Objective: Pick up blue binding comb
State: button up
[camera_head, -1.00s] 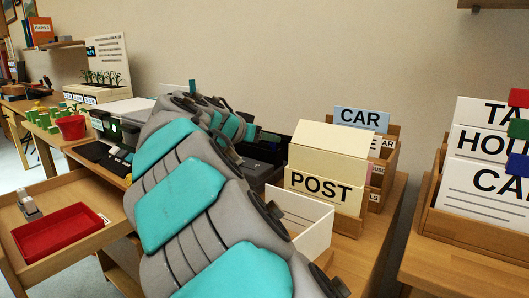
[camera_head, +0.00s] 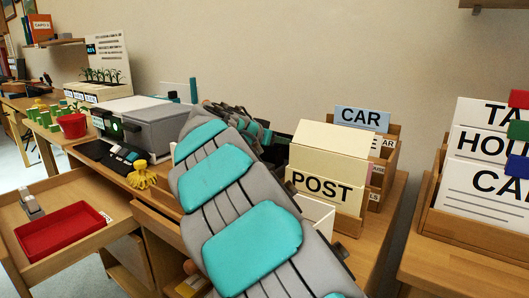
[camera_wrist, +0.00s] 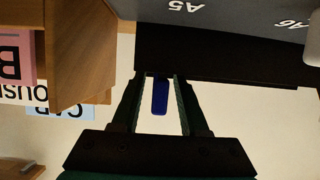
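A narrow blue piece (camera_wrist: 160,96), likely the blue binding comb, shows in the wrist view between the two dark fingers of my gripper (camera_wrist: 161,78). The fingers are apart, with a thin light gap on each side of the blue piece. I cannot tell whether it lies within the fingers' reach or beyond them. A dark block stands just past the fingertips.
A grey machine (camera_head: 160,124) stands on the bench left of my arm, with a yellow object (camera_head: 142,176) in front. A red tray (camera_head: 60,227) lies front left.

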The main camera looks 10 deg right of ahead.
grip_shut()
jog(key=shift+r, duration=0.15)
dwell(0.4)
